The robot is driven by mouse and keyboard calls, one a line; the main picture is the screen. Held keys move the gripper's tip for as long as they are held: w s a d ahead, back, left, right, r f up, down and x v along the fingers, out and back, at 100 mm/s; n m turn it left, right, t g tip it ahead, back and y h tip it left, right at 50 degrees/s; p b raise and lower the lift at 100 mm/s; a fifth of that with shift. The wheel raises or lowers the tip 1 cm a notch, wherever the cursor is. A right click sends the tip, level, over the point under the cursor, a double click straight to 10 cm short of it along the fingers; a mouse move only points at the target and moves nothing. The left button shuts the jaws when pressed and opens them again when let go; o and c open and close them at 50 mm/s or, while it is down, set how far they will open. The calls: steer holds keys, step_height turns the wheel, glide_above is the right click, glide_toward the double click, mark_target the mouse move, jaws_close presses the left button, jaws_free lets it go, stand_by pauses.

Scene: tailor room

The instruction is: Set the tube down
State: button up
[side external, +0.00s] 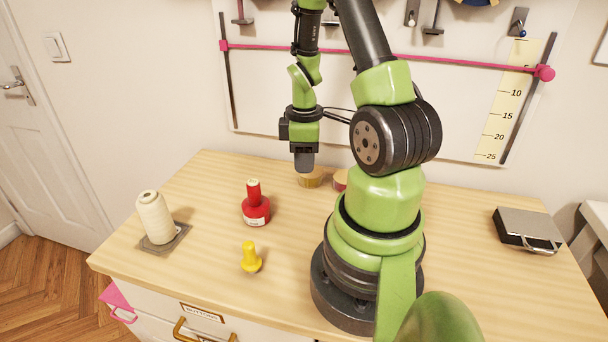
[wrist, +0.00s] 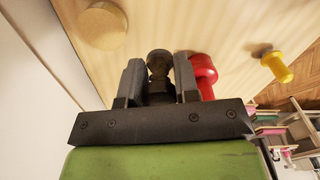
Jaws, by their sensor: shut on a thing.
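In the wrist view, my gripper (wrist: 158,72) is shut on a dark brown tube (wrist: 158,62) with a rounded, knob-like end showing between the two grey fingers. The rest of the tube is hidden by the fingers and the gripper body.
A cream thread cone (side external: 155,218) stands on a grey pad at left. A reddish round piece (side external: 341,180) is near my base.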

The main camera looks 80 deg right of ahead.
steer(key=shift+w+d+r, duration=0.1)
steer(key=shift+w+r, duration=0.05)
steer(key=shift+r, duration=0.3)
steer(key=w+d+m, duration=0.1)
steer(key=w+d, duration=0.1)
steer(key=w, duration=1.2)
step_height(320, 180, down, 5)
steer(key=shift+s+a+r, duration=0.1)
steer(key=shift+s+r, duration=0.05)
steer(key=shift+f, duration=2.25)
steer(key=shift+f, duration=0.2)
steer(key=o, duration=0.9)
steer(key=shift+r, duration=0.15)
